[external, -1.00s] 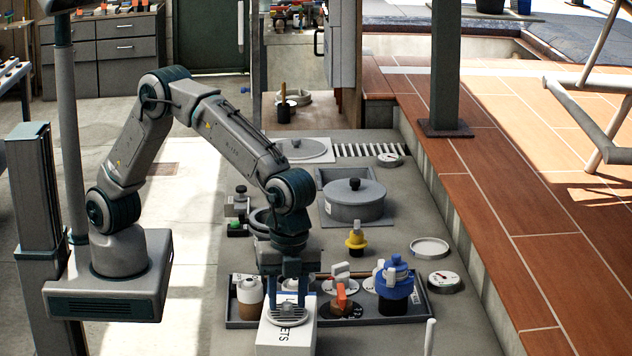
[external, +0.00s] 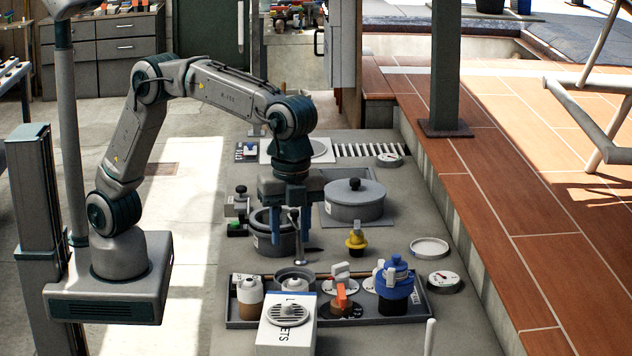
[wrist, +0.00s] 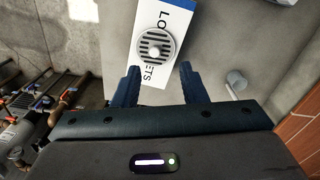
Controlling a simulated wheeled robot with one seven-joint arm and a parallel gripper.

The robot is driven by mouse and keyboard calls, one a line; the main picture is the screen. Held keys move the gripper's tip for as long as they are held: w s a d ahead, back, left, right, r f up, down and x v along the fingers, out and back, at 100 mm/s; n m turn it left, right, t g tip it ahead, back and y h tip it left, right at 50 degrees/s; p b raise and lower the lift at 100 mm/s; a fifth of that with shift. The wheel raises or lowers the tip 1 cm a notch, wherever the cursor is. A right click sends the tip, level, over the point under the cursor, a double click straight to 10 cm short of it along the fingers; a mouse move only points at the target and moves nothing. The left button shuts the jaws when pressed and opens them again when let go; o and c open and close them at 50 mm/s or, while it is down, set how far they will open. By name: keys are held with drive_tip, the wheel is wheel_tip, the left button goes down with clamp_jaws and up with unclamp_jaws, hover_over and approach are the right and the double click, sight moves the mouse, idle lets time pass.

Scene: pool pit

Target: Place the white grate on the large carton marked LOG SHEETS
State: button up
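The round, slotted, pale grate (external: 288,314) lies flat on top of the large white carton (external: 270,343), with a small knob at its middle. In the wrist view the grate (wrist: 150,37) covers the middle of the carton's lettering, leaving "LO" and "ETS" readable on the carton (wrist: 184,22). My gripper (external: 290,228) is above and behind the carton, clear of the grate. In the wrist view my gripper (wrist: 160,70) has its two fingers spread wide with nothing between them.
A grey tray (external: 240,322) behind the carton holds several items, including a blue-capped jar (external: 396,288) and an orange-handled valve (external: 341,291). A metal post (external: 297,240) and a round pot (external: 264,238) stand near my gripper. A lidded pot (external: 354,205) is to the right.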

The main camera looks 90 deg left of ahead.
drive_tip(key=s+a+r+n+t, duration=0.15)
drive_tip(key=a+n, duration=0.25)
drive_tip(key=a, duration=0.7)
drive_tip(key=s+a+n+t, duration=0.1)
drive_tip(key=s+a+n, duration=0.25)
drive_tip(key=a, duration=0.75)
drive_tip(key=s+a+f+n, duration=0.3)
drive_tip(key=s+a+n, duration=0.1)
drive_tip(key=s+a, duration=0.2)
drive_tip(key=s+a+f+n+t, duration=0.1)
drive_tip(key=s+a+f+n, duration=0.3)
drive_tip(key=s+a, duration=0.3)
drive_tip(key=shift+f, duration=0.15)
